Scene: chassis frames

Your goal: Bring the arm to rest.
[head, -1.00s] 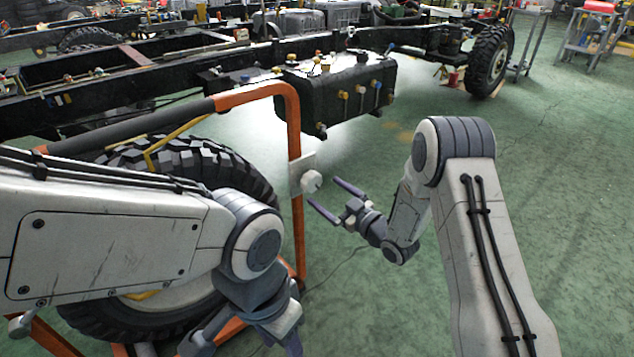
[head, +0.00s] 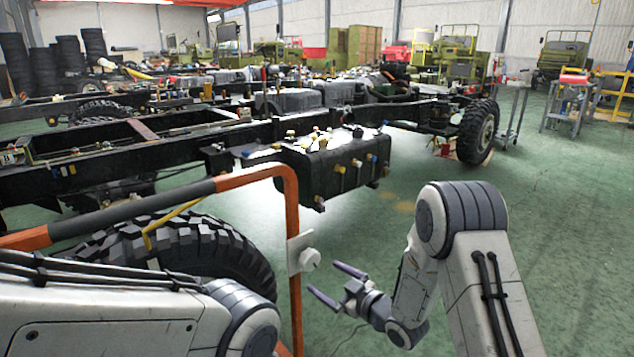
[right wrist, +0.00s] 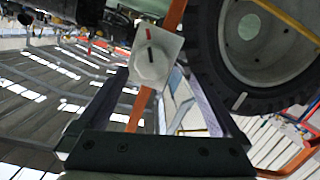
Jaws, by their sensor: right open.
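My right gripper (head: 323,279) is open and empty in the head view, with its two fingers pointing left toward a pale knob (head: 309,259). The knob sits on a light plate (head: 299,240) fixed to an orange post. In the right wrist view the knob (right wrist: 152,64) shows ahead between the open fingers, with a dark mark on its face. A gap shows between fingertips and knob in the head view. My left arm enters at lower left, but its gripper is out of the picture.
The orange frame (head: 293,220) stands close to my right fingers, with a big tyre (head: 185,245) behind it. A black chassis with a black tank (head: 335,165) lies beyond. Green floor (head: 570,240) is clear at the right.

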